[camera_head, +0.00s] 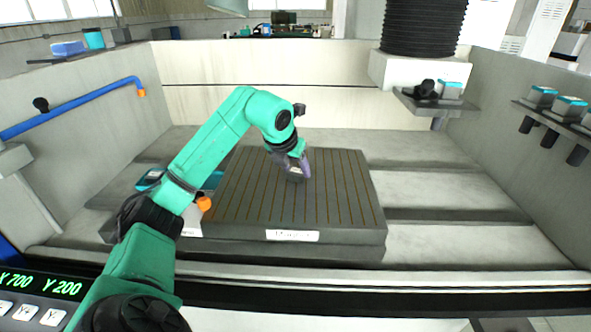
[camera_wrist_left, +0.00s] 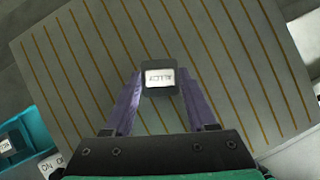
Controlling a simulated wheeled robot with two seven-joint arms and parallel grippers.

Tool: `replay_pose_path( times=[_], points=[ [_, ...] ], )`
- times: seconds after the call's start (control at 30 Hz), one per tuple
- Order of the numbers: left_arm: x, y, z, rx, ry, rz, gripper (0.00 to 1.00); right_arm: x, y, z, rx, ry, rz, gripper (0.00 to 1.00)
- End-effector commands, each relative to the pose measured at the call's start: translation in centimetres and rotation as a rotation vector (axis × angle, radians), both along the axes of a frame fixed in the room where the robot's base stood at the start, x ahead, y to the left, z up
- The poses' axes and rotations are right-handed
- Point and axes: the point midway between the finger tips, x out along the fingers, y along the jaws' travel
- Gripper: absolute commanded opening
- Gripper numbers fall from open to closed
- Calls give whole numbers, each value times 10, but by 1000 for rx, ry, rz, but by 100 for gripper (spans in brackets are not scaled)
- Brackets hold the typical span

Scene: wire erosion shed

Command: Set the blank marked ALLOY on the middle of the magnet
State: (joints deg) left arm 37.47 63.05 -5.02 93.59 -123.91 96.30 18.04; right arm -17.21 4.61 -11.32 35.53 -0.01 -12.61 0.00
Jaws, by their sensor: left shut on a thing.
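The magnet is a dark grey plate with brown stripes (camera_head: 345,195), labelled on its front edge, in the middle of the head view; its striped top fills much of the left wrist view (camera_wrist_left: 235,60). My left gripper (camera_head: 295,172) is over the magnet's top, near its middle. Its purple fingers are shut on the ALLOY blank (camera_wrist_left: 160,78), a small dark block with a white label. In the head view the blank (camera_head: 295,178) is partly hidden by the fingers. I cannot tell whether it touches the plate. My right gripper is not in view.
A teal tray (camera_wrist_left: 36,122) with a labelled dark block lies left of the magnet. A blue pipe (camera_head: 75,108) with an orange end runs along the left wall. A black bellows column (camera_head: 420,25) stands at the back right. The magnet's top around the blank is clear.

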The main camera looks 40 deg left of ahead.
Motion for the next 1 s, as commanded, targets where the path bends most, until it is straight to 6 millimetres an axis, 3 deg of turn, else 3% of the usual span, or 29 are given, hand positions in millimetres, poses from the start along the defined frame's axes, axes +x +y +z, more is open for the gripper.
replay_pose_path(
  times=[0.1, 0.13, 0.2, 0.47, 0.6, 1.0],
  points=[
    [0, 0, -3, 1, -2, 0, 0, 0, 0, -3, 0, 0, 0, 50],
    [0, 0, -3, 0, 0, 0, 65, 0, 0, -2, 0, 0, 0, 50],
    [0, 0, -3, -1, 0, 0, 87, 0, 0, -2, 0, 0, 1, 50],
    [0, 0, -2, -1, 1, 0, 87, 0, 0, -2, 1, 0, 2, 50],
    [-2, -1, 7, 1, -3, 0, 87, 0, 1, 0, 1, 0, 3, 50],
    [-49, -13, 94, 1, -4, 0, 87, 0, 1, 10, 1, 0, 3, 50]
  ],
)
